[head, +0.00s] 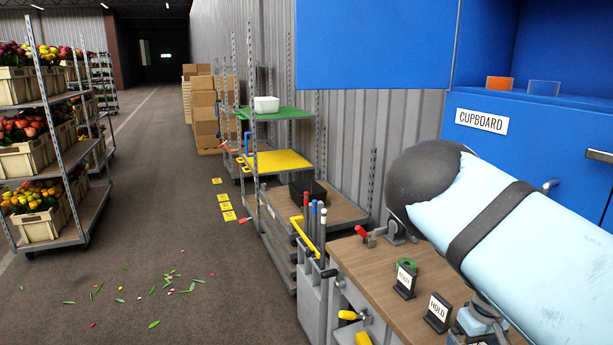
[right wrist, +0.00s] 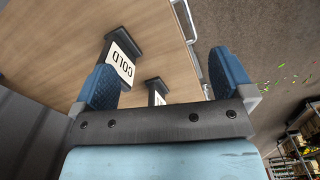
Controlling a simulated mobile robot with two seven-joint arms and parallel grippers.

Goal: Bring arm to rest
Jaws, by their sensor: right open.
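My right arm crosses the right side of the head view, with its pale blue link over the wooden workbench (head: 375,270). A dark stand with a white label (right wrist: 122,57) shows by the left finger, and a second labelled stand (right wrist: 156,92) shows between the fingers, partly hidden by the gripper's body. My left gripper is not in view.
A HOLD sign (head: 438,312) and another small sign with a green roll (head: 405,278) stand on the bench. A blue cupboard (head: 560,140) is behind my arm. A shelf trolley (head: 270,160) stands past the bench. Flower racks (head: 60,150) line the left; the aisle floor is open.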

